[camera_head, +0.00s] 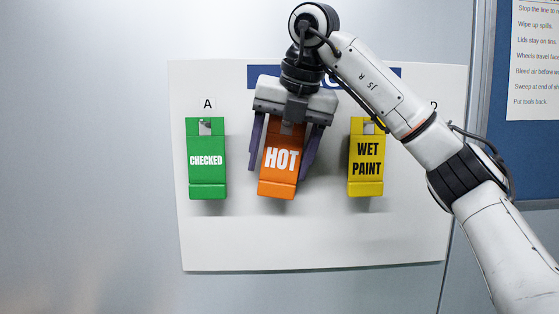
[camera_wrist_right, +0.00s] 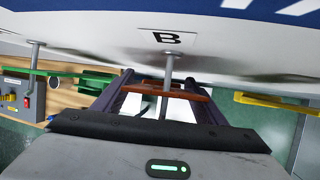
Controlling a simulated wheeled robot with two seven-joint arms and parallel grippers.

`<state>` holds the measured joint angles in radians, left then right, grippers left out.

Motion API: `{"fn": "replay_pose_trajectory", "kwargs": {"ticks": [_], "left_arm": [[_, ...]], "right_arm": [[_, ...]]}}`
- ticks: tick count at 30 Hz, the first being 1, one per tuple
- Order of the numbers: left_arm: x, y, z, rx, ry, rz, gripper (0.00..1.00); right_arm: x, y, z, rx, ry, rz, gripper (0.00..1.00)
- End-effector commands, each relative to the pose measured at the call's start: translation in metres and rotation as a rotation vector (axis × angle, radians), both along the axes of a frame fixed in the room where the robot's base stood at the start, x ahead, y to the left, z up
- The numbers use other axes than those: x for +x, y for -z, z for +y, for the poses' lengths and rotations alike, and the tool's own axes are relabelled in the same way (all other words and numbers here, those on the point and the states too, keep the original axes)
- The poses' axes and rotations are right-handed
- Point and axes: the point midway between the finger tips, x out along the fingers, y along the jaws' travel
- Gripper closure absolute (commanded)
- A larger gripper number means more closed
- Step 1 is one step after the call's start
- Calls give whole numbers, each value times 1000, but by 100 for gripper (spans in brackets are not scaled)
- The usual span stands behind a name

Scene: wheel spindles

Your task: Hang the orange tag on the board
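The orange tag (camera_head: 280,160), marked HOT, is in front of the white board (camera_head: 310,235), between the green and yellow tags. In the right wrist view the orange tag (camera_wrist_right: 190,96) spans between the fingers (camera_wrist_right: 158,78). A metal peg (camera_wrist_right: 168,66) under label B (camera_wrist_right: 167,38) reaches to the tag and appears to pass through its opening; the exact fit is partly hidden. My left gripper is out of view.
The green CHECKED tag (camera_head: 206,177) hangs under label A (camera_head: 208,104). The yellow WET PAINT tag (camera_head: 366,180) hangs to the right, close to my right arm. A blue notice board (camera_head: 535,160) is at the far right. The board's lower part is clear.

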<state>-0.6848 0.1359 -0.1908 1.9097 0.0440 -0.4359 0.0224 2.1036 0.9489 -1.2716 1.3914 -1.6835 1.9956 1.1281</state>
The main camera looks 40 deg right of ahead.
Motion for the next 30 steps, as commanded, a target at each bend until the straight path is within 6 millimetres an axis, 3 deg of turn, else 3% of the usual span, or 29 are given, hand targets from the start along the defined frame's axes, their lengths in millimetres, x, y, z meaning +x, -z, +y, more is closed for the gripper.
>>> {"fn": "replay_pose_trajectory", "kwargs": {"ticks": [14,30], "left_arm": [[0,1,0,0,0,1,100],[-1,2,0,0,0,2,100]], "right_arm": [[-2,-6,1,0,0,-1,24],[-36,-79,9,-1,1,-4,24]]}}
